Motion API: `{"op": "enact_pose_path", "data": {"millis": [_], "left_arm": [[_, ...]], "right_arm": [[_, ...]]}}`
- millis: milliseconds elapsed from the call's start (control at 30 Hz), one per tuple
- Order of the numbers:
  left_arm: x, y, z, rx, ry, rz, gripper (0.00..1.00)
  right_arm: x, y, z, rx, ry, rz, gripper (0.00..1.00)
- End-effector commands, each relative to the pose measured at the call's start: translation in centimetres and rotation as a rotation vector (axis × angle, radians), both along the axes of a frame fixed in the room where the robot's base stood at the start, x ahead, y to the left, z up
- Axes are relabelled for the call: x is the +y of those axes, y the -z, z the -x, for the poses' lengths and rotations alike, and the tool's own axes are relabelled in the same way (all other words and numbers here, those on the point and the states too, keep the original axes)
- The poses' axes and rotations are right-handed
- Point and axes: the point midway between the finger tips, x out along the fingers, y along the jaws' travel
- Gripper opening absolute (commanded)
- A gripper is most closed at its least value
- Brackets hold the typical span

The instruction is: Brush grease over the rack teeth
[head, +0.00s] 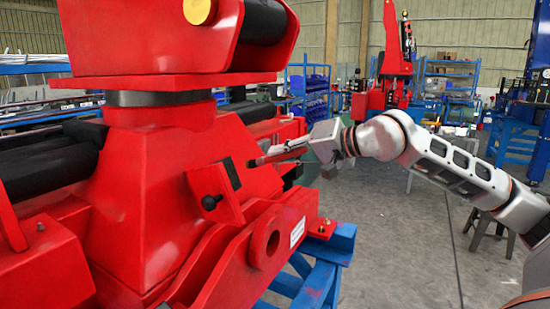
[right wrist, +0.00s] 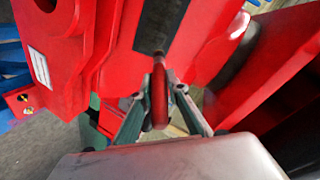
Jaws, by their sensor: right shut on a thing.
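My right gripper (head: 297,150) reaches in from the right, beside the red crane housing (head: 150,215). It is shut on the red handle of a brush (right wrist: 160,97), which also shows as a thin red piece in the head view (head: 275,155). The brush points away from the gripper toward a dark strip, seemingly the rack teeth (right wrist: 163,20), set in the red surface. In the head view the dark strip (head: 231,173) lies just left of the brush tip. Whether the bristles touch it I cannot tell. Single teeth and grease cannot be made out. My left gripper is out of view.
The crane rests on a blue stand (head: 338,250). A protruding plate with a black knob (head: 210,202) sits below the strip. Behind are another red crane (head: 385,85), blue shelving (head: 310,85) and a stool (head: 490,228). The floor at right is mostly open.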

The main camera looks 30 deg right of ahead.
Motion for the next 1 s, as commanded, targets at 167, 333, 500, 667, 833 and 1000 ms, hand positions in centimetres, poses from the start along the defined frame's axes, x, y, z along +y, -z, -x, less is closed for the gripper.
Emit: {"op": "enact_pose_path", "data": {"millis": [167, 333, 500, 667, 833, 1000], "left_arm": [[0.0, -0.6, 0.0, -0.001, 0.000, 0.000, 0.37], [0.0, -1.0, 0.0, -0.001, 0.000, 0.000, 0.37], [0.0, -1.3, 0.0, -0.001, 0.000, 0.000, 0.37], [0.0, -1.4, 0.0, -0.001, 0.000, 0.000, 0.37], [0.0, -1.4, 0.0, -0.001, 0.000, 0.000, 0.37], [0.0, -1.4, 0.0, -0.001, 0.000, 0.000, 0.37]], "right_arm": [[0.9, 0.6, -1.4, 0.001, -0.001, -0.002, 0.00], [1.7, 1.3, -2.8, 0.001, -0.002, -0.001, 0.00], [2.4, 1.9, -4.0, -0.001, -0.001, -0.001, 0.00], [2.8, 2.3, -4.7, 0.000, 0.000, 0.000, 0.00], [3.0, 2.4, -4.9, 0.000, 0.000, 0.001, 0.00], [2.9, 2.4, -4.9, 0.000, 0.000, 0.001, 0.00]]}}
